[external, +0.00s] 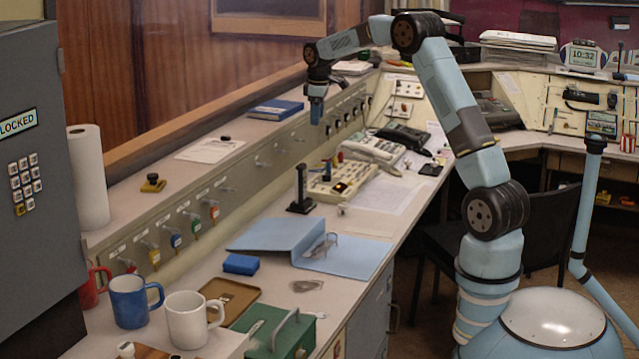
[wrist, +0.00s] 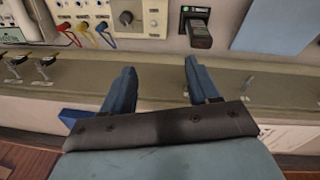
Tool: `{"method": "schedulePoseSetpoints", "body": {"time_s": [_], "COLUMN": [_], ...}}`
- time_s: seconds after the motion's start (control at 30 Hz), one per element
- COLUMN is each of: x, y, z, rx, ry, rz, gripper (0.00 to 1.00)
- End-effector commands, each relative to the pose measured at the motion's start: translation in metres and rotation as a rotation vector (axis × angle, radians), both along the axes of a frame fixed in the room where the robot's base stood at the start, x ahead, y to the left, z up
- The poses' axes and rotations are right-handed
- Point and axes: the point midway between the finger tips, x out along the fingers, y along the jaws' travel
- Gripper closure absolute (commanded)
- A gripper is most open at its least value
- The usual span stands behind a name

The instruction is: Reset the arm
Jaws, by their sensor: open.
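My arm rises from its base at the right of the external view and bends over the console to the left. My gripper (external: 317,110) hangs pointing down, in front of the sloped switch panel and above the desk. In the wrist view my gripper (wrist: 160,82) shows two blue fingers spread apart with nothing between them. Beyond the fingertips lie the panel ledge and the desk equipment. The gripper touches nothing that I can see.
A blue binder (external: 275,110) lies on the upper ledge. Below stand a keypad console (external: 335,185), telephones (external: 375,148) and a black upright stand (external: 301,190). Mugs (external: 187,318), a green box (external: 275,335) and a grey locked cabinet (external: 30,100) are at the left. A dark chair (external: 535,235) stands right.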

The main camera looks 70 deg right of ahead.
Motion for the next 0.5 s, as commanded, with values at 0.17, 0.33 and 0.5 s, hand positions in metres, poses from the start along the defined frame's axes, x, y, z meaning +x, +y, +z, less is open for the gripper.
{"method": "schedulePoseSetpoints", "body": {"time_s": [0.17,0.33,0.5], "x": [-0.019,-0.045,-0.076], "y": [0.056,0.107,0.155], "z": [0.048,0.085,0.115], "rx": [-0.011,-0.016,-0.018], "ry": [-0.040,-0.078,-0.119], "rz": [-0.013,-0.029,-0.046], "gripper": [0.40,0.40,0.40]}}
